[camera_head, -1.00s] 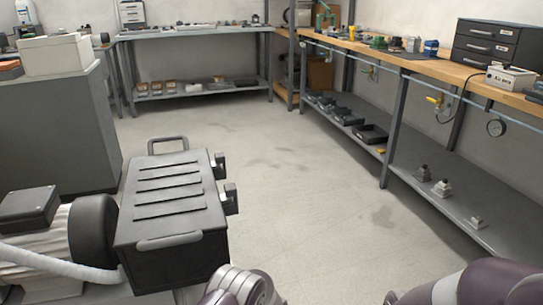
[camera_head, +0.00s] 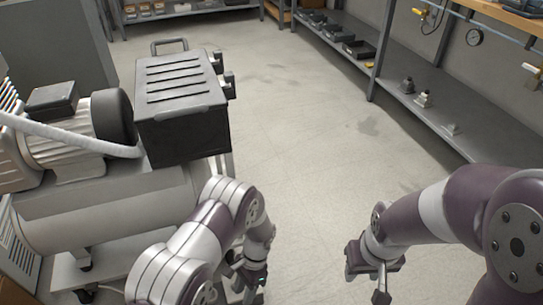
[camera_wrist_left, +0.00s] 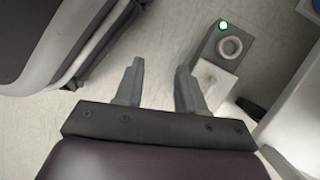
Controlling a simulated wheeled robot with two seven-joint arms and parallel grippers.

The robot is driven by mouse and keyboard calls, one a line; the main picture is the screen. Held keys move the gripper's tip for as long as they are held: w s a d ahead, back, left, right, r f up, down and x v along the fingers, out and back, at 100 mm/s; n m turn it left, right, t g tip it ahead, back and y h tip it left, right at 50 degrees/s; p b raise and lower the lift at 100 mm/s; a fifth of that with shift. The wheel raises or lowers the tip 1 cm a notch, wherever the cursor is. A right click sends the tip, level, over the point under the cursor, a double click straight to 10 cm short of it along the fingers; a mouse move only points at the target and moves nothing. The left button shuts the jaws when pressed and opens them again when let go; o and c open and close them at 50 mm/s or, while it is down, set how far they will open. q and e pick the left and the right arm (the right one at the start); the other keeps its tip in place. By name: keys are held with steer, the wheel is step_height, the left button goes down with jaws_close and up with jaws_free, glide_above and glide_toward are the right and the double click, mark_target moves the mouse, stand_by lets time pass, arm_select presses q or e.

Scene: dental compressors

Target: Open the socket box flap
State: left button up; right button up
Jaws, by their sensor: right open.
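A small grey box with a round ring and a lit green lamp (camera_wrist_left: 225,46), likely the socket box, shows in the left wrist view, beyond and right of my left gripper (camera_wrist_left: 160,88). A pale block adjoins it; I cannot make out whether the ring is the flap. My left gripper is open and empty, its fingers apart from the box. In the head view my left gripper (camera_head: 246,284) is low, right of the compressor, partly hidden by its arm. My right gripper (camera_head: 370,276) is open and empty over the floor.
The compressor has a silver tank (camera_head: 110,215), a motor (camera_head: 65,140) and a black slotted housing (camera_head: 185,110), close left of my left arm. A shelf (camera_head: 440,115) with small fittings runs along the right. The floor (camera_head: 310,150) between is clear.

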arm_select(q)
steer(key=s+a+r+n+t+h+p, duration=0.1)
steer(key=s+a+r+n+t, duration=0.1)
steer(key=r, duration=0.8)
steer(key=s+a+r+n+t+h+p, duration=0.1)
steer(key=a+r+n, duration=0.4)
steer(key=r, duration=0.6)
steer(key=s+a+r+n+t+p, duration=0.2)
steer(key=s+a+r+n+t, duration=0.1)
steer(key=r, duration=0.8)
steer(key=shift+s+a+n+h+p, duration=0.35)
steer(key=shift+s+n, duration=0.25)
steer(key=shift+s, duration=0.2)
step_height(320, 180, up, 38)
steer(key=p, duration=3.8)
steer(key=shift+f, duration=0.1)
steer(key=shift+c, duration=0.3)
steer(key=c, duration=0.6)
steer(key=shift+f, duration=0.2)
jaws_close()
